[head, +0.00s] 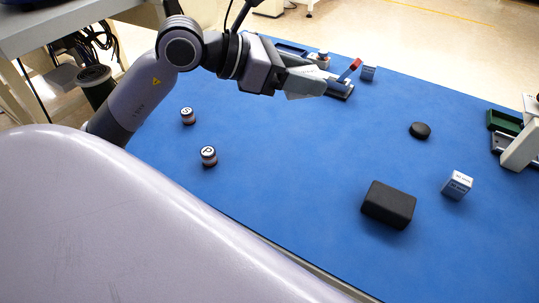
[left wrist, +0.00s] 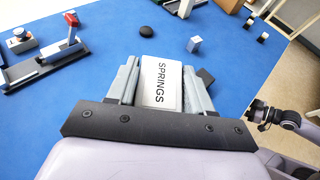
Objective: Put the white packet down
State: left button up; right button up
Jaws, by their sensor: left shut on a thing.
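The white packet (left wrist: 161,82), printed SPRINGS, is held between the two fingers of my left gripper (left wrist: 160,78) in the left wrist view. In the head view my left gripper (head: 305,83) is over the far left part of the blue mat, with the pale packet edge-on at its fingers and partly hidden. The packet appears to be above the mat, but its height is hard to tell. A dark and grey arm end that looks like my right gripper (left wrist: 262,112) shows at the right of the left wrist view; its fingers are unclear.
A red-handled device (head: 350,71) stands just beyond my left gripper. Two small lettered jars (head: 208,156) are nearer. A black block (head: 388,204), a white box (head: 457,185) and a black puck (head: 420,130) lie to the right. The middle of the blue mat (head: 300,150) is clear.

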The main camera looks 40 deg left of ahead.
pick_arm(q)
jog(key=shift+s+a, duration=0.1)
jog(key=shift+a, duration=0.2)
jog(key=shift+a+f, duration=0.15)
jog(key=shift+f, duration=0.1)
jog(key=b, duration=0.2)
send_over(289, 167)
notch_tip(289, 167, down, 15)
jog(key=shift+r, duration=0.2)
jog(key=shift+f+b, duration=0.55)
jog(key=shift+f, duration=1.95)
jog(key=shift+f, duration=0.15)
jog(key=o, duration=1.1)
